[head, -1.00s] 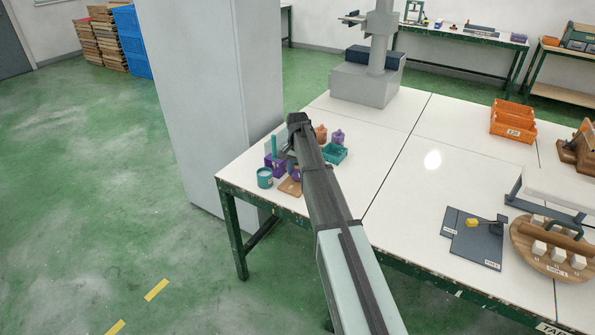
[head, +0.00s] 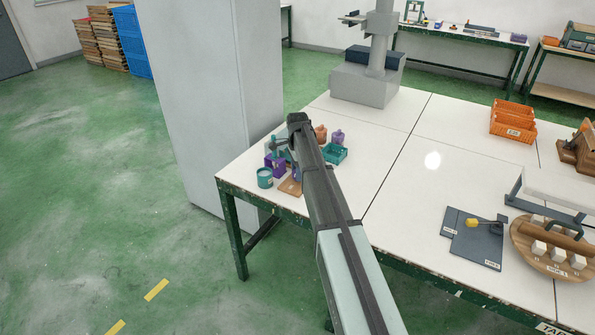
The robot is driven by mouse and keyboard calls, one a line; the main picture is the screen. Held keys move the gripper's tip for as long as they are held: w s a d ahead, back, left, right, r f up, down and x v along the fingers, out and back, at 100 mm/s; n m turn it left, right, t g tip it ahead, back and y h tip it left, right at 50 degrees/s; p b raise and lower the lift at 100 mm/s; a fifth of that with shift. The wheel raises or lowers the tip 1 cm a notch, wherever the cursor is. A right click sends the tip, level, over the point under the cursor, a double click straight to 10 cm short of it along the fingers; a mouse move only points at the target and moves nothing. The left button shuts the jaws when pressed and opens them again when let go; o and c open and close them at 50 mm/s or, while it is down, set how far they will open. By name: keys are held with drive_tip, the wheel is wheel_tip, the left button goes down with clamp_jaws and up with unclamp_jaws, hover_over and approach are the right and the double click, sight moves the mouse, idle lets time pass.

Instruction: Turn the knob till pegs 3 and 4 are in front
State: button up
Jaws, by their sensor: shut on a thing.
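My gripper (head: 282,146) is at the left end of the white table, over a purple block-like holder (head: 274,164). It is shut on a thin teal stick (head: 274,141) above the holder; my arm and the small size hide the exact grip. A round wooden disc (head: 521,241) with several white cubes (head: 557,252) on it stands at the right, far from my gripper. A yellow knob-like piece (head: 471,223) is on a dark plate (head: 476,250) left of the disc.
A teal cup (head: 264,178), a wooden board (head: 290,187), a teal tray (head: 334,154) and small orange (head: 320,133) and purple (head: 338,137) pots crowd my gripper. A tall grey cabinet (head: 205,100) stands left. The table middle is clear; orange bins (head: 512,124) stand at the back right.

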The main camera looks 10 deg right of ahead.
drive_tip(key=shift+m, duration=0.5)
drive_tip(key=o, duration=1.1)
drive_tip(key=shift+c, duration=0.2)
wheel_tip(320, 180, up, 14)
drive_tip(key=shift+f, duration=0.1)
